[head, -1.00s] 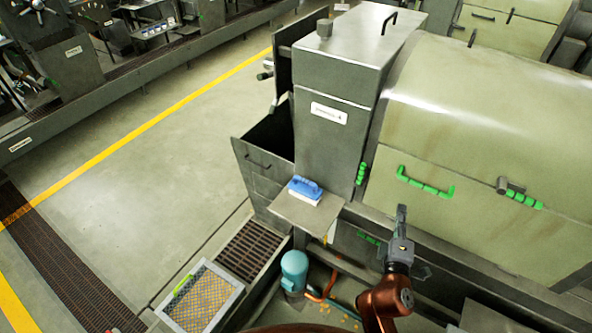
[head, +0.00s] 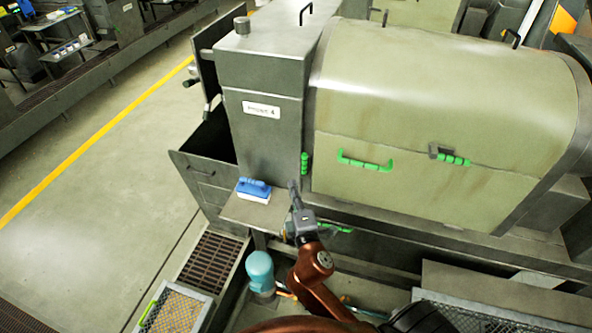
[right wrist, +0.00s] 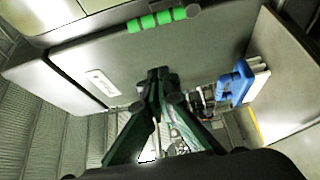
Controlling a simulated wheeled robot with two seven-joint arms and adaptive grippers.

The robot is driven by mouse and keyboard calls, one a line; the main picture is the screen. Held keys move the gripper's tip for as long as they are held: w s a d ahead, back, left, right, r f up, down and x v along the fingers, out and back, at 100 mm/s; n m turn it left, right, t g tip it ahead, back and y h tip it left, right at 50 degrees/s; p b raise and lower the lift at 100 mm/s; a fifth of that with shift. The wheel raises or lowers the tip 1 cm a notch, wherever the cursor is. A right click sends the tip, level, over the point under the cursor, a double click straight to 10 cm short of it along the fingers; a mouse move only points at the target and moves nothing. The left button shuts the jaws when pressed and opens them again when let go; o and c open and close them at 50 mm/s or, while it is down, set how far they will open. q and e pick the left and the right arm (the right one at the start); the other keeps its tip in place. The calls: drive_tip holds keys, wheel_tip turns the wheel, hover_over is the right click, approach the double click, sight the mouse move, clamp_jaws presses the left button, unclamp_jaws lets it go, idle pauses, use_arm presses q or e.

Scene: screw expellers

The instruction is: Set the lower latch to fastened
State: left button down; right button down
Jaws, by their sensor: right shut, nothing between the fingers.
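A green grip that looks like the lower latch (head: 336,228) lies roughly level on the dark lower front of the press, partly hidden by my right arm in the head view. In the right wrist view a green ribbed grip (right wrist: 163,19) with a grey end lies across a grey panel, above and apart from my fingers; I cannot tell for sure that it is the same latch. My right gripper (head: 293,188) points up beside the small shelf, left of the lower latch. In the right wrist view its fingers (right wrist: 158,80) are closed together and empty. My left gripper is not in view.
A blue-handled brush (head: 253,188) rests on the shelf (head: 255,215). Another upright green grip (head: 304,163) is on the press body. The pale green cover has a green handle (head: 365,161) and a latch (head: 450,156). A teal cylinder (head: 260,272) stands below the shelf.

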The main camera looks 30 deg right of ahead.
sight(306, 162)
drive_tip(key=x, duration=1)
drive_tip(key=s+d+p, duration=0.1)
drive_tip(key=s+d, duration=0.1)
drive_tip(key=d, duration=0.1)
drive_tip(key=shift+s+p, duration=0.3)
drive_tip(key=shift+s, duration=0.05)
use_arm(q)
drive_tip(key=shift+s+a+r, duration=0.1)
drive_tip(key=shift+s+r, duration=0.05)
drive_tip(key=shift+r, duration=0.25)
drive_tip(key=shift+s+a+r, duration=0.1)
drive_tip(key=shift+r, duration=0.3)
use_arm(e)
drive_tip(key=shift+w, duration=0.1)
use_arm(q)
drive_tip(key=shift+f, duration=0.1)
